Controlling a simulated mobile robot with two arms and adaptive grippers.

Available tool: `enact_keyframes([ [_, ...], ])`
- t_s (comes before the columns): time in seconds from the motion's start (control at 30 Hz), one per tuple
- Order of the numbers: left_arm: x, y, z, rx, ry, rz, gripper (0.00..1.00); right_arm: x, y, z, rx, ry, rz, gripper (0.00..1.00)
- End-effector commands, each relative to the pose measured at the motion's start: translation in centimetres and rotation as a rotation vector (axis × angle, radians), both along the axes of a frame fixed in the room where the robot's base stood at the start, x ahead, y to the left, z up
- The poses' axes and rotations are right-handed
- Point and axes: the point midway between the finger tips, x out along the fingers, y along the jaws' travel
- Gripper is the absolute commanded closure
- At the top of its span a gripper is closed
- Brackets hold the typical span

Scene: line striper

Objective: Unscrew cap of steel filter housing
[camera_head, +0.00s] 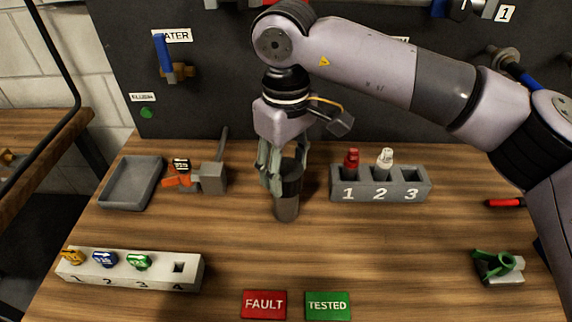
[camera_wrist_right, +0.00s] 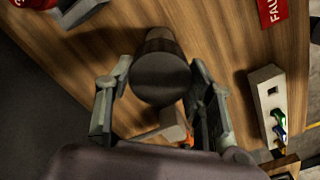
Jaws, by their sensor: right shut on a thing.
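The filter housing (camera_head: 287,209) is a short steel cylinder standing upright on the wooden bench, near the middle. Its dark round cap (camera_head: 291,174) is on top. My right gripper (camera_head: 283,175) comes down from above, with its fingers on either side of the cap, shut on it. In the right wrist view the cap (camera_wrist_right: 160,76) sits between the two fingers, with part of the housing body (camera_wrist_right: 160,36) showing beyond it. The thread between cap and body is not visible. My left gripper is not in view.
A grey rack (camera_head: 381,197) holding red and white bottles stands right of the housing. A white numbered block (camera_head: 130,272), red FAULT plate (camera_head: 264,305) and green TESTED plate (camera_head: 328,306) lie in front.

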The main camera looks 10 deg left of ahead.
Motion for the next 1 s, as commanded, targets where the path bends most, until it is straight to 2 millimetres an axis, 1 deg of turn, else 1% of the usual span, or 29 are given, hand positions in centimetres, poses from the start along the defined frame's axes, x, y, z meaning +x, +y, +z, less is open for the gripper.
enact_keyframes([
  [0.07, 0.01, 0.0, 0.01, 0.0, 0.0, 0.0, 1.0, 0.01, 0.01, 0.02, 0.001, -0.001, 0.014, 0.85],
  [0.23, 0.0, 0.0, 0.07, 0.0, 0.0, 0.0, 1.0, 0.02, 0.01, 0.06, 0.001, -0.001, 0.131, 0.85],
  [0.47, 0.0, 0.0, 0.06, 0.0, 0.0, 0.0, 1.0, 0.02, 0.01, 0.05, 0.001, -0.001, 0.149, 0.85],
  [0.5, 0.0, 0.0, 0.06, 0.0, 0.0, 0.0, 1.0, 0.01, 0.02, 0.05, 0.001, -0.001, 0.148, 0.5],
  [0.83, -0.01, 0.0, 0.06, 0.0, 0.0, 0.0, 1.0, 0.01, 0.01, 0.05, 0.0, 0.0, 0.147, 0.28],
  [1.0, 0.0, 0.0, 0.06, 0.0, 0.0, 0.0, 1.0, 0.01, 0.01, 0.05, 0.0, 0.0, 0.147, 0.28],
])
